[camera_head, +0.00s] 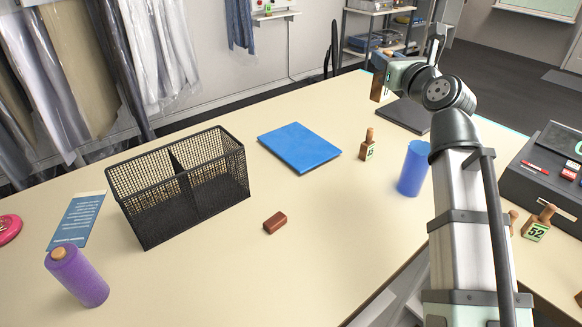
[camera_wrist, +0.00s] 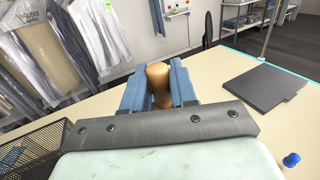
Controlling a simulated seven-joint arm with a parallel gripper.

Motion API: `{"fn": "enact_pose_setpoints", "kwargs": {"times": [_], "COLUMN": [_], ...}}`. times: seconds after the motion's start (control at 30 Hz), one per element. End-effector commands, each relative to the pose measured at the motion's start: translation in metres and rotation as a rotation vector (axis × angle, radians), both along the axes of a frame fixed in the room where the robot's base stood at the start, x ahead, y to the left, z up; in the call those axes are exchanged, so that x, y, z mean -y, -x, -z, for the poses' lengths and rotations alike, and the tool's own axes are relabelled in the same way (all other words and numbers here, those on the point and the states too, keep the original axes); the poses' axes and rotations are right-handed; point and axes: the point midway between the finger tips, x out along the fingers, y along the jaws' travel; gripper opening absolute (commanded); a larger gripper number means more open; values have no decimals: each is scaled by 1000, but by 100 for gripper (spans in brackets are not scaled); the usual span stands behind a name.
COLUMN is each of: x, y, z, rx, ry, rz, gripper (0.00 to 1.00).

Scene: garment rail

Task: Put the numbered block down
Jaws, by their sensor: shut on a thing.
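My gripper (camera_head: 386,65) is shut on a numbered block (camera_head: 377,87) and holds it up over the far part of the table. The block is brown with a wooden knob handle; its number cannot be read from here. In the wrist view, the blue fingers close on either side of the rounded wooden handle (camera_wrist: 158,72), and the block below is hidden. Another block, labelled 52 (camera_head: 536,228), stands at the right.
A dark flat pad (camera_head: 404,115) lies just beyond the blue cup (camera_head: 413,170). A blue folder (camera_head: 299,147), mesh basket (camera_head: 150,212), reddish-brown small block (camera_head: 275,222) and purple thread spool (camera_head: 78,277) are on the table. A dark machine (camera_head: 550,170) is at right. The front middle is clear.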

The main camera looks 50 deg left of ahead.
Motion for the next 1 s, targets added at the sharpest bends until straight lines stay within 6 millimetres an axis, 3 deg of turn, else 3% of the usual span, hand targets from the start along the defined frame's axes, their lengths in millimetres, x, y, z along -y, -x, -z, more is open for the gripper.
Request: {"fn": "enact_pose_setpoints", "kwargs": {"times": [0.03,0.3,0.6,0.87,1.0], "x": [-15,-76,-126,-151,-147], "y": [15,89,170,220,217], "z": [0,0,1,1,29], "rx": [0,1,0,0,-2], "ry": [0,-1,-1,-2,0], "rz": [-28,-158,-286,-360,-354], "gripper": [0,0,0,0,0]}}
